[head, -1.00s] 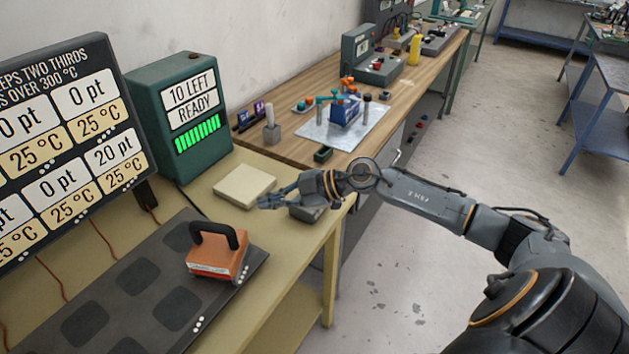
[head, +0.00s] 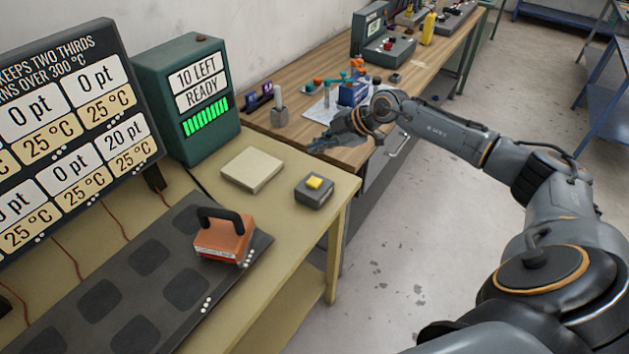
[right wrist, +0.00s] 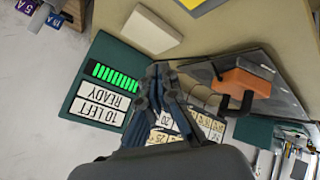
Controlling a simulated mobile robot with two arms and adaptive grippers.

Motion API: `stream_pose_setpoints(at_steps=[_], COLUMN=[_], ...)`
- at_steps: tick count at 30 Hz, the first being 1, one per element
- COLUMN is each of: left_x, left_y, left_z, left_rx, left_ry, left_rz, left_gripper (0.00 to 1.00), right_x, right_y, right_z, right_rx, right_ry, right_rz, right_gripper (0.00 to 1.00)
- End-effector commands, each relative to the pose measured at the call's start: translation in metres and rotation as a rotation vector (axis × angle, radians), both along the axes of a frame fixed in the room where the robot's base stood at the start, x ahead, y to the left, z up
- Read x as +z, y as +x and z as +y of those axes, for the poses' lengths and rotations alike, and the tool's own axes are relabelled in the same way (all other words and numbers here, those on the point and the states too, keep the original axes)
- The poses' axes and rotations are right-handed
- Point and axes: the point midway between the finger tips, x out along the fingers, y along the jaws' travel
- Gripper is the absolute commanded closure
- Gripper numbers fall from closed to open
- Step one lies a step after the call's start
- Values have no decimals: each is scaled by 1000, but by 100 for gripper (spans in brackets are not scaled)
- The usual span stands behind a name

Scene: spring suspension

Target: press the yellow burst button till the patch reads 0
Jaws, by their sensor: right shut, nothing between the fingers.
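The yellow button (head: 314,182) sits on a small dark grey box (head: 314,196) near the right edge of the cream table and is uncovered. A yellow patch on a grey edge, likely the same button (right wrist: 190,3), shows at the top of the right wrist view. My right gripper (head: 318,145) is shut and empty, raised beyond the button box and apart from it; its fingers (right wrist: 160,75) also show in the right wrist view. The board (head: 75,120) shows one patch at 20 pt, the other readable ones at 0 pt, all readable temperatures 25 °C. My left gripper is not in view.
A green box (head: 190,95) reads "10 LEFT READY" with green bars lit. A cream block (head: 252,170) lies left of the button box. An orange tool with a black handle (head: 222,240) stands on the dark patch mat (head: 120,290). A wooden bench (head: 285,140) with devices stands behind.

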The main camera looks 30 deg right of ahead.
Motion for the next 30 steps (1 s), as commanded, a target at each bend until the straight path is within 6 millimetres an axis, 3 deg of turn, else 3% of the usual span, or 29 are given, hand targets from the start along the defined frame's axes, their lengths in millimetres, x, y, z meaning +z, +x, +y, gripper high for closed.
stream_pose_setpoints(at_steps=[8, 17, 24, 30], left_x=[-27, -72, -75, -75], left_y=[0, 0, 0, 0], left_z=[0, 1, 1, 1], left_rx=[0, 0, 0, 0], left_ry=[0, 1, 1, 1], left_rz=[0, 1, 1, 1], left_gripper=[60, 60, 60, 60], right_x=[-26, -68, -85, -87], right_y=[0, 0, 0, 0], right_z=[0, 0, 0, 0], right_rx=[1, 1, 0, 1], right_ry=[1, 1, 1, 1], right_rz=[0, 0, 0, 0], right_gripper=[100, 100, 100, 100])
